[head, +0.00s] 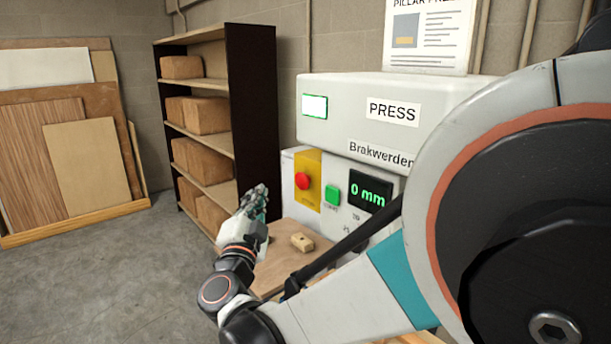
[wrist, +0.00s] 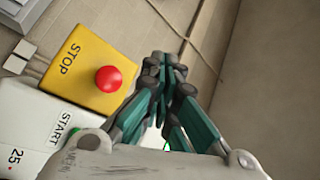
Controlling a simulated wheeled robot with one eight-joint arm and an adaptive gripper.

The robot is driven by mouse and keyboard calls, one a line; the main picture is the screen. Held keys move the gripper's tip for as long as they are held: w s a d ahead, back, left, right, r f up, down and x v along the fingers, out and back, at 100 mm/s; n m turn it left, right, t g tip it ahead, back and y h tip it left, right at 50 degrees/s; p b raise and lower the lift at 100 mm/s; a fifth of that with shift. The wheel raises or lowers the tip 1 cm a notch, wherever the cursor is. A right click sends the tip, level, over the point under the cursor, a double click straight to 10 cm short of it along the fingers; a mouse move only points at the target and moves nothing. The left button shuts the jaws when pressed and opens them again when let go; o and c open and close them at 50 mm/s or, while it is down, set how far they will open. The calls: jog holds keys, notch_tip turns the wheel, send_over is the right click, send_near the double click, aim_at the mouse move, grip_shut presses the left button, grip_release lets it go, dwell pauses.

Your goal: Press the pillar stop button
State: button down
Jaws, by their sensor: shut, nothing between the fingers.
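The stop button is a red dome (head: 303,180) on a yellow plate (head: 307,196) at the left of the press front. In the wrist view the red button (wrist: 109,79) sits on the yellow plate marked STOP (wrist: 80,52). My gripper (head: 262,190) is shut and empty, to the left of the button in the head view. In the wrist view my gripper's fingertips (wrist: 168,62) are right of the button, with a visible gap in the picture. Nothing covers the button in either view.
A green START button (head: 332,194) and a display reading 0 mm (head: 370,190) are right of the stop plate. A small wooden block (head: 302,242) lies on the wooden table below. A shelf with boxes (head: 205,115) stands behind. Open floor (head: 110,265) lies to the left.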

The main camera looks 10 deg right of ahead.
aim_at(303, 180)
jog(key=shift+a+f+m+g+h, duration=0.3)
jog(key=shift+a+f+m, duration=0.05)
jog(key=shift+a+m, duration=0.05)
jog(key=shift+w, duration=0.1)
jog(key=w+d, duration=0.4)
jog(key=d, duration=0.3)
jog(key=shift+w+d, duration=0.15)
jog(key=shift+w, duration=0.15)
jog(key=shift+w+d, duration=0.1)
jog(key=shift+d, duration=0.05)
dwell(1.4)
jog(key=shift+w+d, duration=0.15)
jog(key=shift+d, duration=0.05)
